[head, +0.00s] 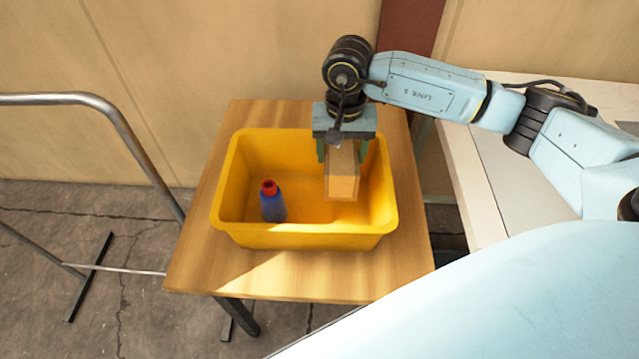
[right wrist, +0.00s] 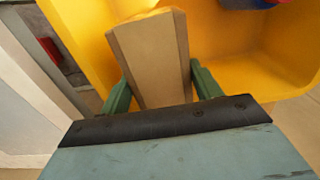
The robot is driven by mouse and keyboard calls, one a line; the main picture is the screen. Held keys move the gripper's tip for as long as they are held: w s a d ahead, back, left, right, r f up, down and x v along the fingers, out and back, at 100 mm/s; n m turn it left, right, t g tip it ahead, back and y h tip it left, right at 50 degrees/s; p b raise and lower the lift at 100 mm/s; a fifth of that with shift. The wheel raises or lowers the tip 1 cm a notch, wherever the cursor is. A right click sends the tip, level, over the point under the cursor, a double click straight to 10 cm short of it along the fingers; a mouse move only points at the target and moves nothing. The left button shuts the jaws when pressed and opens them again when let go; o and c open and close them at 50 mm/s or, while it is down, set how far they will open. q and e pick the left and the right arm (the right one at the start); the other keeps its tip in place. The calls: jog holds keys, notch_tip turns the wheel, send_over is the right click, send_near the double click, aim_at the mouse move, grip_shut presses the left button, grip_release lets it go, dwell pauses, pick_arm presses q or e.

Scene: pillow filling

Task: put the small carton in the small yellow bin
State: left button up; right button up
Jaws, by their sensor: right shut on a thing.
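The small carton (head: 342,179) is a brown box. My right gripper (head: 339,150) is shut on it and holds it over the right part of the yellow bin (head: 300,240), partly inside the rim; I cannot tell whether it touches the floor. In the right wrist view the carton (right wrist: 152,58) sits between the two green fingers (right wrist: 158,90), with the yellow bin (right wrist: 222,45) around and beyond it. My left gripper is not in view.
A blue bottle with a red cap (head: 272,203) stands in the left part of the bin. The bin is on a wooden table (head: 215,280). A metal rail (head: 120,120) stands at the left, and a pale counter (head: 465,180) is at the right.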

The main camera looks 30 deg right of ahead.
notch_tip(320, 180, down, 3)
jog(key=shift+f, duration=0.6)
notch_tip(320, 180, down, 2)
jog(key=shift+f, duration=0.6)
jog(key=shift+f+b, duration=0.1)
jog(key=shift+b, duration=0.2)
jog(key=o, duration=1.1)
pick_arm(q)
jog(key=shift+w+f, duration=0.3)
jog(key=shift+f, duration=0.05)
